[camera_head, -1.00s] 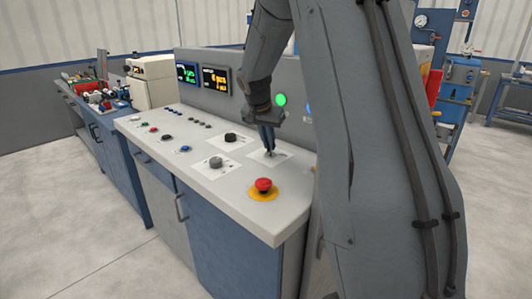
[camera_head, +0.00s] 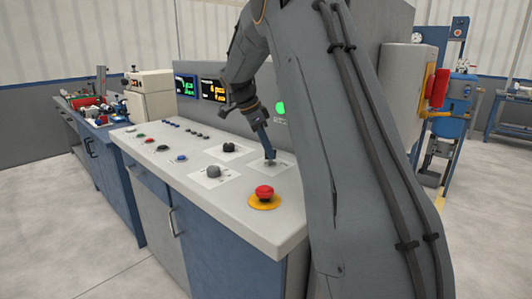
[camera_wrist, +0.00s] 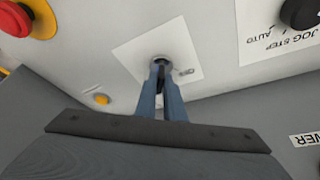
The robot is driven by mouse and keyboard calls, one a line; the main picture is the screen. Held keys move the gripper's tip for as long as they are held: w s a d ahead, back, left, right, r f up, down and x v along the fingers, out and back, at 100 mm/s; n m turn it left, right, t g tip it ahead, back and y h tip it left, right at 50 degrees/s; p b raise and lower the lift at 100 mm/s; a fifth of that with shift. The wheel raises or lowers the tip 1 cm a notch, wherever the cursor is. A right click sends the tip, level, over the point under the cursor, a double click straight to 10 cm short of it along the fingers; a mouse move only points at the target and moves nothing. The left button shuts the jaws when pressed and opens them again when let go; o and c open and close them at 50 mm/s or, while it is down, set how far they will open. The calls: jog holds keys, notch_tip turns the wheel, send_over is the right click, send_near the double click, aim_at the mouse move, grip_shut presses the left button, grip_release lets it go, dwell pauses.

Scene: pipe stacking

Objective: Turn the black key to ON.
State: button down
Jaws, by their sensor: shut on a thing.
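The key switch (camera_wrist: 158,57) sits on a white square plate (camera_wrist: 134,48) on the console top. In the head view this plate (camera_head: 283,165) lies behind the red stop button, near the console's right end. My gripper (camera_head: 270,155) reaches down to the switch, its blue fingers tilted. In the wrist view my gripper (camera_wrist: 160,68) is closed at the switch, shut on the black key. The fingers hide most of the key, so its angle and the ON mark cannot be read. A small grey shape shows just right of the fingertips.
A red emergency stop (camera_head: 264,192) on a yellow base stands in front of the key plate. A grey knob (camera_head: 212,172) and a black knob (camera_head: 228,147) stand to the left. The upright panel with lit displays (camera_head: 215,90) rises behind.

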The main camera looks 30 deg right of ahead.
jog(key=shift+s+d+f+m+g, duration=0.15)
jog(key=shift+m+g, duration=0.25)
jog(key=shift+m, duration=0.6)
jog(key=c, duration=1.9)
grip_release()
jog(key=shift+d, duration=0.1)
jog(key=shift+o, duration=0.2)
jog(key=v, duration=0.8)
jog(key=shift+b, duration=0.35)
